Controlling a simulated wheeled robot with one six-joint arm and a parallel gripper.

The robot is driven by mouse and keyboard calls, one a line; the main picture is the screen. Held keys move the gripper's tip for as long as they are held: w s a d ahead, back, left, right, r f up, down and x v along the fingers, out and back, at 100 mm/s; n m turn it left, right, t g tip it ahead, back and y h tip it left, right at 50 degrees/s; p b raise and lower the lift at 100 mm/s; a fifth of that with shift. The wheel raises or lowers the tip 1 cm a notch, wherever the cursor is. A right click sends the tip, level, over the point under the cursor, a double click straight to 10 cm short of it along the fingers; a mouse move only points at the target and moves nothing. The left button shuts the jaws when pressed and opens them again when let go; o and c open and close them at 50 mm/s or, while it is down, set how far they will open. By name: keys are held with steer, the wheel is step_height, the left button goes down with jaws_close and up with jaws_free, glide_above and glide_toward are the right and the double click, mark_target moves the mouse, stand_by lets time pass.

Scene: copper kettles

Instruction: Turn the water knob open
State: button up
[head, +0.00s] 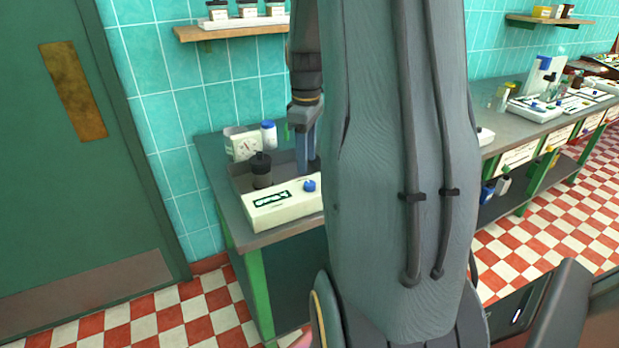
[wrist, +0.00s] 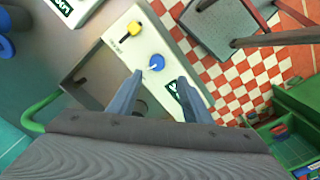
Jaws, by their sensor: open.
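A blue knob (head: 309,186) sits on the top face of a cream box (head: 275,212) at the bench's front edge. The wrist view also shows the blue knob (wrist: 156,62), with a light pointer on it, and a yellow knob (wrist: 135,29) farther along the same box. Which knob is for water is not readable. My gripper (wrist: 160,77) is open and empty, its fingers on either side of the line to the blue knob. In the head view my gripper (head: 305,171) points down just behind and above the blue knob. My arm hides the box's right end.
A dark canister (head: 261,170) stands in a grey tray behind the box. A white dial unit (head: 243,144) and a blue-capped bottle (head: 268,134) stand farther back. A shelf (head: 230,31) hangs above. A green door (head: 70,150) is at left.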

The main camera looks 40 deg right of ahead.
mark_target(309, 183)
steer(key=shift+d+f, duration=0.1)
steer(key=shift+d, duration=0.4)
steer(key=shift+s+f, duration=0.1)
steer(key=shift+f, duration=0.3)
steer(key=shift+f+p, duration=1)
steer(key=shift+f, duration=2.35)
steer(key=c, duration=1.1)
